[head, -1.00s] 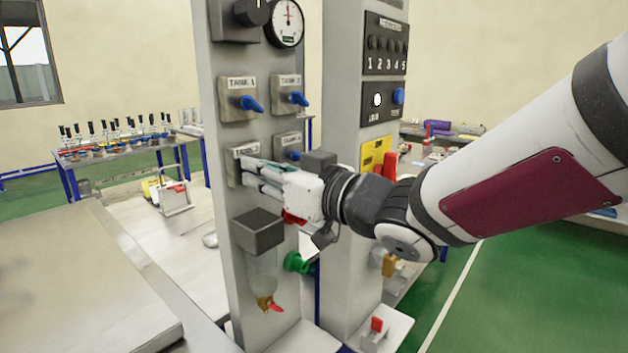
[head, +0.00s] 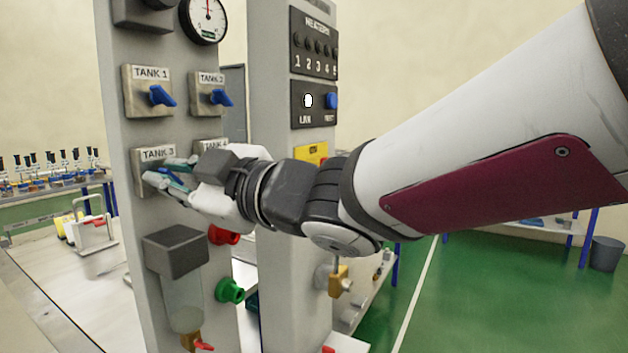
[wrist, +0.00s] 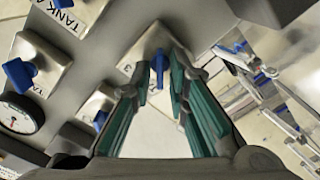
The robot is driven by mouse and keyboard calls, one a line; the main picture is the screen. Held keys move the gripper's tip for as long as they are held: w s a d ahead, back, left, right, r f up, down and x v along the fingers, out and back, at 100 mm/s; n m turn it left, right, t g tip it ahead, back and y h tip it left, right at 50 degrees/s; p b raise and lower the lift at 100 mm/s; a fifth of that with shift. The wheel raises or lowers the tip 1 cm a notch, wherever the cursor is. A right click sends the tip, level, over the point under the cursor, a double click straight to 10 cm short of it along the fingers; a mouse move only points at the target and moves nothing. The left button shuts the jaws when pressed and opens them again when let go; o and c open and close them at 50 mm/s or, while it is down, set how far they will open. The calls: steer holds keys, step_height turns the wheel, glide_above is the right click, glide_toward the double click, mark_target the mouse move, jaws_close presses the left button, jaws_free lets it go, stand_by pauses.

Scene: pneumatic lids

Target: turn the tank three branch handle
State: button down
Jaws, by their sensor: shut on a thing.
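The tank three plate (head: 152,156) is on the grey post, below the tank one plate and left of the tank four plate. Its blue handle (wrist: 160,63) shows between my fingertips in the wrist view; in the head view my fingers hide it. My gripper (head: 160,180) reaches the plate from the right, with its green-padded fingers closed on the handle. The gripper also shows in the wrist view (wrist: 160,72). The handle's exact angle is hard to tell.
The tank one handle (head: 162,96) and tank two handle (head: 221,98) are above my gripper. The tank four plate (head: 210,146) is partly covered by it. A grey box with a clear bowl (head: 182,300), a red knob (head: 224,236) and a green fitting (head: 230,291) are below.

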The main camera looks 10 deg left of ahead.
stand_by(0.4)
steer(key=c, duration=1.8)
jaws_free()
steer(key=shift+d, duration=0.1)
steer(key=v, duration=1.2)
